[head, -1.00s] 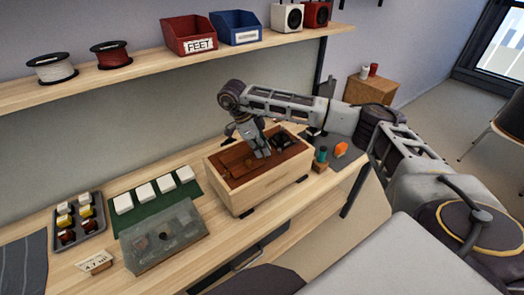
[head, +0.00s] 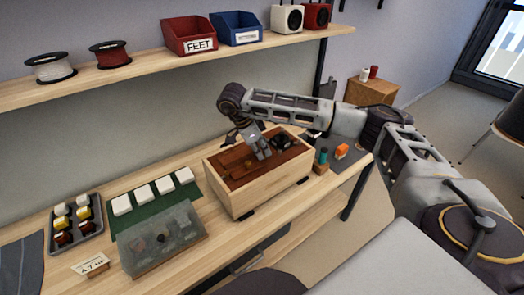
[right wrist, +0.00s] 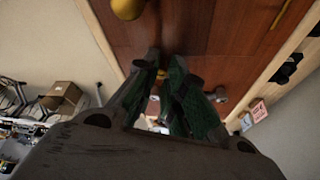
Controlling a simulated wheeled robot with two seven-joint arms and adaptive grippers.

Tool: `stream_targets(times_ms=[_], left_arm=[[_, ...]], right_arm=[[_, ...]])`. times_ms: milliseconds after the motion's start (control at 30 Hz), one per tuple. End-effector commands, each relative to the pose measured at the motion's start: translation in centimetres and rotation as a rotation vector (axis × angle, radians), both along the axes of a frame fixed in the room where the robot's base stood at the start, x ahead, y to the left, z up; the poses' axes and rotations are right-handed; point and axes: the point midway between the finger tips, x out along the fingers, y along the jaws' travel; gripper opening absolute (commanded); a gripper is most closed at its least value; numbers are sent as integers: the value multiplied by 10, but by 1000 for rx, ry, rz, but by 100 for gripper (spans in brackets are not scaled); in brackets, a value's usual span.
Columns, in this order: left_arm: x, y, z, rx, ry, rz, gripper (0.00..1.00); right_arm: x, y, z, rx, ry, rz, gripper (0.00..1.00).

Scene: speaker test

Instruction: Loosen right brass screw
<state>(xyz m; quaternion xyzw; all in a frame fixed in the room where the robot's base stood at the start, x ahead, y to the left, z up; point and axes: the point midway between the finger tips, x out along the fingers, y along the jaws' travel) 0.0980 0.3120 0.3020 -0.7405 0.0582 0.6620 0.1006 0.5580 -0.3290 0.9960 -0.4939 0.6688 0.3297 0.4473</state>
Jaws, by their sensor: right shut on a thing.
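A pale wooden speaker box (head: 262,189) with a reddish-brown top panel (head: 227,172) lies on the bench in the middle of the head view. My right gripper (head: 262,154) points down onto this panel, right of a small brass spot (head: 247,162). In the right wrist view its green-padded fingers (right wrist: 168,78) are closed together at the panel. A little brass of the right brass screw (right wrist: 157,71) shows between the fingertips; most of it is hidden. Another rounded brass piece (right wrist: 128,9) stands clear of the fingers at the top edge. My left gripper is out of view.
A black round part (head: 284,141) sits by the gripper on the panel. A tray of coloured pieces (head: 92,222), a green mat (head: 155,205) with white blocks and a clear-covered case (head: 185,240) lie left. A shelf (head: 130,83) with spools and bins runs above.

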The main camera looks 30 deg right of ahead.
Motion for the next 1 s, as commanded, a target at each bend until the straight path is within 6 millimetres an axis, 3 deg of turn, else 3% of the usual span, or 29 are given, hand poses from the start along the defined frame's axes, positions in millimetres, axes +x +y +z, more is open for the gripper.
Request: stream_targets(times_ms=[33,200,433,633,1000], left_arm=[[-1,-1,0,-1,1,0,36],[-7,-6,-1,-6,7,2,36],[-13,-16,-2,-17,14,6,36],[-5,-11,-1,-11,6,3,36],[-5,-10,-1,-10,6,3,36]], right_arm=[[1,1,0,2,-2,2,15],[0,1,0,2,-1,1,36],[0,1,0,1,0,0,36],[1,2,3,1,-1,0,36],[4,12,29,1,-2,2,36]])
